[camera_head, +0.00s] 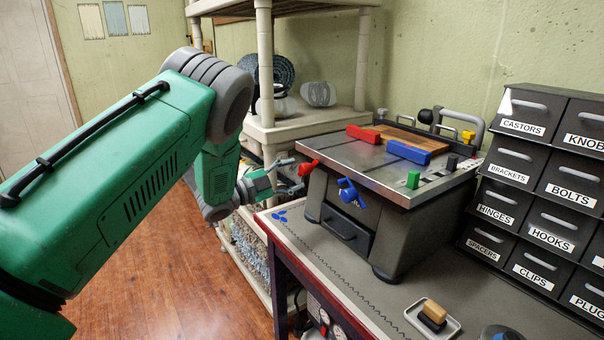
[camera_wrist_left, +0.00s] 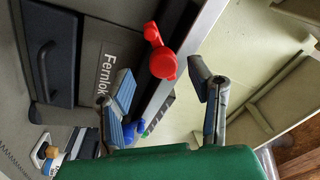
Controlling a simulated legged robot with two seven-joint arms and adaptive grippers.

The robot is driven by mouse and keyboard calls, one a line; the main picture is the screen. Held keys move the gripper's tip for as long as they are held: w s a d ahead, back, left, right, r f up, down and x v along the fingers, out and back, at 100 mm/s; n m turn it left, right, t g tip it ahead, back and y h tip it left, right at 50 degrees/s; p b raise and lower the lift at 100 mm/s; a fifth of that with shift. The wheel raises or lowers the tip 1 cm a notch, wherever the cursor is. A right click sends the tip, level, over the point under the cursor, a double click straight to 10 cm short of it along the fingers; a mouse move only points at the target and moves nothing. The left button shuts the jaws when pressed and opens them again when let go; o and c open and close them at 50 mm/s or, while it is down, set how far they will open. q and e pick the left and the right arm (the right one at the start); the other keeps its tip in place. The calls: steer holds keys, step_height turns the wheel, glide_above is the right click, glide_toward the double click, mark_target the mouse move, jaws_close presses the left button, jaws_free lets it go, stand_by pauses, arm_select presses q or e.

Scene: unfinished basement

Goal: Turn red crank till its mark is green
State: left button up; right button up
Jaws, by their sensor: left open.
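The red crank (camera_head: 309,168) sticks out from the front left corner of the grey machine (camera_head: 398,226). In the wrist view the red crank (camera_wrist_left: 163,65) shows a round hub and a short arm with a knob. My left gripper (camera_head: 293,174) is open just left of the crank in the head view. In the wrist view its two fingers (camera_wrist_left: 163,88) stand apart, one on each side of the crank's line, with nothing visibly held. I cannot make out a mark on the crank, green or otherwise. My right gripper is not in view.
A blue crank (camera_head: 350,192) sits on the machine's front, right of the red one. Labelled drawers (camera_head: 540,180) stand right. A shelf (camera_head: 290,128) stands behind my left arm.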

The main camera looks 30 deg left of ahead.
arm_select(q)
steer(key=v, duration=0.8)
steer(key=shift+s+a, duration=0.25)
steer(key=shift+f, duration=0.2)
stand_by(0.4)
steer(key=s+d+f+n+g+y, duration=0.2)
steer(key=s+d+f+n, duration=0.15)
steer(key=f, duration=0.35)
steer(key=s+d+f+n+g+y, duration=0.2)
steer(key=s+d+f+n+g, duration=0.15)
steer(key=f, duration=0.45)
steer(key=s+d+f+n+g+y, duration=0.2)
steer(key=s+d+f+n+y, duration=0.15)
steer(key=f, duration=0.35)
steer(key=s+d+f+n+g, duration=0.1)
steer(key=s+d+f+g, duration=0.1)
steer(key=s, duration=0.7)
steer(key=s+d+f+n+g, duration=0.2)
steer(key=s+d+f+g, duration=0.1)
steer(key=s, duration=0.6)
steer(key=s+d+f+n+g, duration=0.1)
steer(key=s+d+f+g, duration=0.2)
steer(key=s, duration=0.6)
steer(key=shift+d+g, duration=0.65)
steer(key=shift+d, duration=0.1)
